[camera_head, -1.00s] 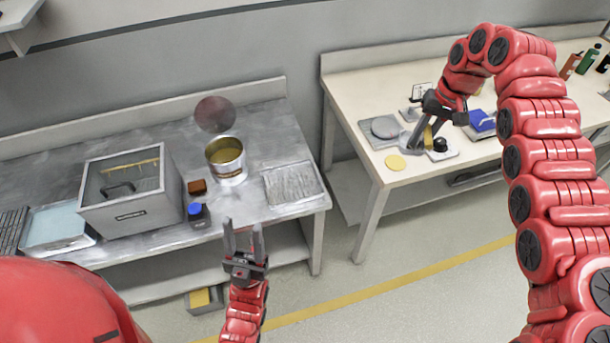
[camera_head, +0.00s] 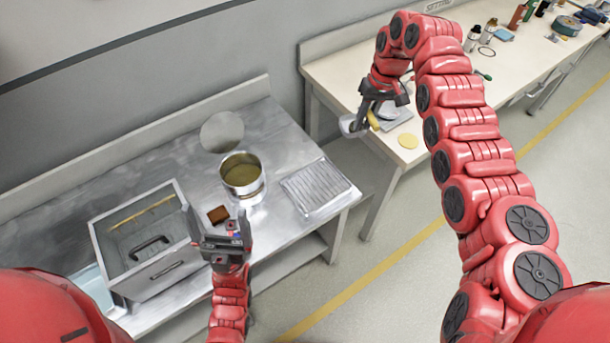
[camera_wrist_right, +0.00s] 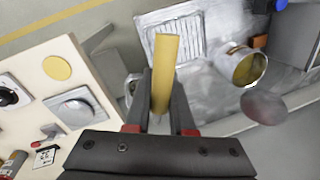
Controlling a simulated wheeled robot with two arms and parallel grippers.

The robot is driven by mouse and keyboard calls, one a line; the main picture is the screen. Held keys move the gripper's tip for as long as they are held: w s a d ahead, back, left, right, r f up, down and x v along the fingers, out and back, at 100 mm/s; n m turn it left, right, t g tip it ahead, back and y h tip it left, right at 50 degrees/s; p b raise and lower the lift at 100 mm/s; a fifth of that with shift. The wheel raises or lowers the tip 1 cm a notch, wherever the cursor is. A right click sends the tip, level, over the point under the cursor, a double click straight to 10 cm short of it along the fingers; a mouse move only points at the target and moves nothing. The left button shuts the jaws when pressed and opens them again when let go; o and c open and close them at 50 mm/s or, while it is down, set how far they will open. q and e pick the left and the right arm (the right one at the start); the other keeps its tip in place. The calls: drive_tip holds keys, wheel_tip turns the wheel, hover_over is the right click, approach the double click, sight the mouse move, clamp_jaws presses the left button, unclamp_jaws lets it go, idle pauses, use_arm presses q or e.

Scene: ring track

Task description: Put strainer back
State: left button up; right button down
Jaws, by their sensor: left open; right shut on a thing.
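My right gripper (camera_head: 366,112) is shut on a yellow handle (camera_wrist_right: 165,62), which appears to belong to the strainer. A round grey mesh-like bowl (camera_head: 350,126) shows beside the fingers, at the left end of the cream table. In the right wrist view the bowl (camera_wrist_right: 131,86) is mostly hidden behind the left finger. My left gripper (camera_head: 215,211) is open and empty, in front of the steel table. A metal pot (camera_head: 242,182) with yellowish contents stands on that table. A ridged metal drainer tray (camera_head: 315,187) lies to its right.
An open steel box (camera_head: 150,240) with a black handle stands at the left. A small brown block (camera_head: 217,214) sits near the pot. A round grey disc (camera_head: 222,132) is behind the pot. The cream table (camera_head: 340,72) holds a yellow disc (camera_head: 408,141). A gap separates the tables.

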drive_tip(key=s+a+f+n+p, duration=0.3)
drive_tip(key=a+f, duration=0.1)
drive_tip(key=a, duration=0.2)
drive_tip(key=s+d+f+n+g+p, duration=0.1)
drive_tip(key=s+f+p, duration=0.5)
drive_tip(key=s, duration=1.1)
drive_tip(key=w+a+f+b, duration=0.2)
drive_tip(key=w+f+b, duration=0.1)
drive_tip(key=w, duration=0.4)
drive_tip(key=w+a+f+b, duration=0.2)
drive_tip(key=w+f+b, duration=0.2)
drive_tip(key=w, duration=0.4)
drive_tip(key=shift+a+b, duration=0.4)
drive_tip(key=shift+f, duration=0.1)
